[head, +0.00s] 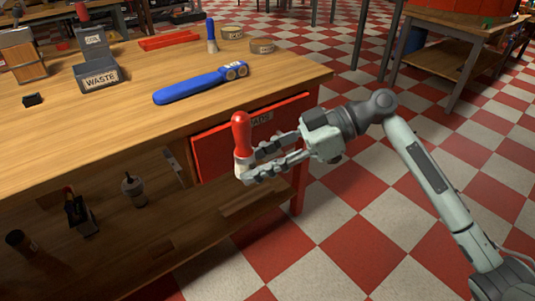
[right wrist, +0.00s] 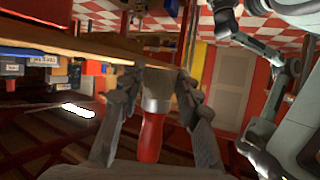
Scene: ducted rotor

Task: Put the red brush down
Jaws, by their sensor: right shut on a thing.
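The red brush (head: 241,135) has a red handle pointing up and a pale metal collar at its lower end. My right gripper (head: 256,166) is shut around that lower part and holds it upright in front of the workbench (head: 120,131), beside the red drawer. In the right wrist view the brush (right wrist: 151,133) sits between the two fingers, with its metal collar and dark bristles showing.
On the bench lie a blue two-ring tool (head: 203,83), a grey WASTE bin (head: 98,77), a blue-handled brush (head: 211,36), tape rolls (head: 262,46) and a small black block (head: 33,99). The front middle of the top is clear. A lower shelf (head: 150,240) holds bottles.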

